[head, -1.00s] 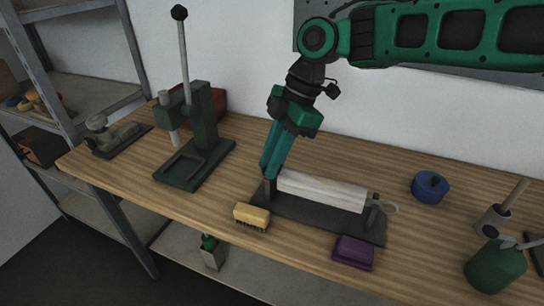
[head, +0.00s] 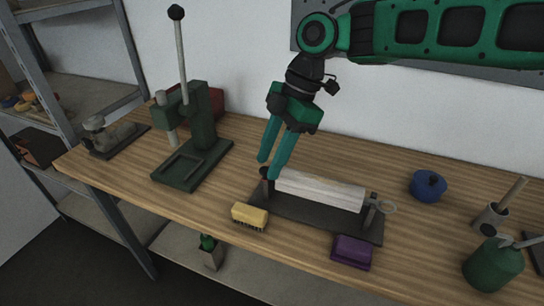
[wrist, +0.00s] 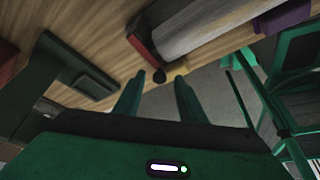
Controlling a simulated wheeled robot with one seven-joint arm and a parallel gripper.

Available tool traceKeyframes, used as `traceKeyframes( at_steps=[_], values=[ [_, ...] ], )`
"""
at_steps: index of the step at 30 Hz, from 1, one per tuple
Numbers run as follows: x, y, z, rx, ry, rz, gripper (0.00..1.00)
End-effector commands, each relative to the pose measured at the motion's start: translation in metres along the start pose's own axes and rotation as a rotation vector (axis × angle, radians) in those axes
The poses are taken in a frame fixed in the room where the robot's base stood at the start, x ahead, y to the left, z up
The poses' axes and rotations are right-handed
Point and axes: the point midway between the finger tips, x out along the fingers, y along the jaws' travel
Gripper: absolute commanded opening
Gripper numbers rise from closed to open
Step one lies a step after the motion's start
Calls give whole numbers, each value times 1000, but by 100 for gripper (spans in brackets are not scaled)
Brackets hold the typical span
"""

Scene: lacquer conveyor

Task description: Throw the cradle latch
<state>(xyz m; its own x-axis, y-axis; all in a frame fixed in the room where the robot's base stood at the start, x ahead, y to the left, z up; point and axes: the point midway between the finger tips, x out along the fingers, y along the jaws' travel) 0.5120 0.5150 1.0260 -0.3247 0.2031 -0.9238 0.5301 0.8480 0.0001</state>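The cradle (head: 300,217) is a dark base on the bench with a post at each end, holding a long pale block (head: 320,190). At its left end a short post carries a dark round knob (head: 264,172), which I take for the latch. In the wrist view the knob (wrist: 159,75) shows between my fingertips, beside a reddish end piece (wrist: 140,45). My gripper (head: 268,168) is open and empty, with its fingers pointing down at the cradle's left end. I cannot tell whether a finger touches the knob. A pale ring (head: 388,207) sits at the right end.
A yellow brush (head: 250,216) and a purple block (head: 351,251) lie in front of the cradle. A green lever press (head: 200,135) stands to the left. A blue round pot (head: 428,185) and a green can (head: 493,266) are to the right. The bench's front edge is close.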

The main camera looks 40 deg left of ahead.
Motion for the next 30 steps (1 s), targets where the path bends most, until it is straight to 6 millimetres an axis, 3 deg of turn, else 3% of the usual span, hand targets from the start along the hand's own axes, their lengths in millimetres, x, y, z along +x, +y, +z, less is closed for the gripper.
traceKeyframes(
  at_steps=[15,21,30],
  values=[
    [-86,1,2,3,2,5,37],
    [-102,0,2,4,0,4,37],
    [-104,0,1,3,0,4,37]
  ],
)
